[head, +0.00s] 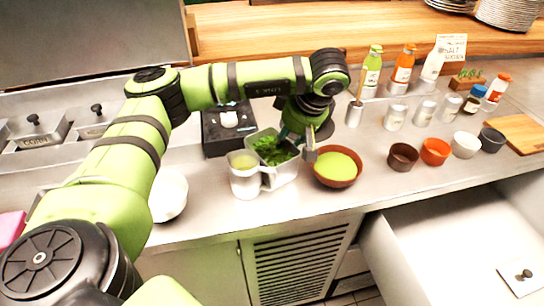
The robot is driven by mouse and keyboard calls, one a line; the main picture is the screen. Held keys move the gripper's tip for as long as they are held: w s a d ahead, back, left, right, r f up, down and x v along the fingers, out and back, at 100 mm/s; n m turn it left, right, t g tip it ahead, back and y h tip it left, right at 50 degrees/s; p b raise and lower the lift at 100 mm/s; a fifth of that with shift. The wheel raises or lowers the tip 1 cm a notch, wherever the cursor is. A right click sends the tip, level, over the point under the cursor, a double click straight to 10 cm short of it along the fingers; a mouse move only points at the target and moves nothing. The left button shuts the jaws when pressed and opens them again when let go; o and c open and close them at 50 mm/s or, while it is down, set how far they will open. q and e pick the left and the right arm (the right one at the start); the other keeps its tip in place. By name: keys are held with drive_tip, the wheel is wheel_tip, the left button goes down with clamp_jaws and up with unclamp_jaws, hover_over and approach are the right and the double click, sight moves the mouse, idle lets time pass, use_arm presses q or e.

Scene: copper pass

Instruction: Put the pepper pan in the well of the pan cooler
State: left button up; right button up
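A metal pan (284,178) with chopped green contents, perhaps the pepper pan, stands on the steel counter in the middle of the head view. My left gripper (298,147) points down at the pan's right back side. Its fingers are partly hidden, so I cannot tell whether they are closed on the rim. What looks like the pan cooler (22,162) is at the left, with black-knobbed lids, one marked CORN. My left arm hides part of it, and I cannot see an open well. My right gripper is out of view.
A metal pitcher (245,184) stands close by the pan's front left, and a brown bowl of green sauce (336,183) at its right. A black scale (222,143) is behind. A white bowl (168,196) is left. Small bowls, shakers and bottles fill the right. An open drawer (455,235) juts out.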

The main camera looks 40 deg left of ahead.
use_arm(q)
drive_tip(key=shift+f, duration=0.1)
clamp_jaws()
drive_tip(key=shift+r, duration=0.2)
drive_tip(key=shift+w+r, duration=0.1)
drive_tip(key=shift+r, duration=0.4)
drive_tip(key=s+d+r+b, duration=0.1)
drive_tip(key=d+r, duration=0.8)
drive_tip(key=d, duration=0.2)
drive_tip(key=shift+s+d+r, duration=0.15)
drive_tip(key=shift+d+r, duration=0.2)
drive_tip(key=shift+r, duration=0.05)
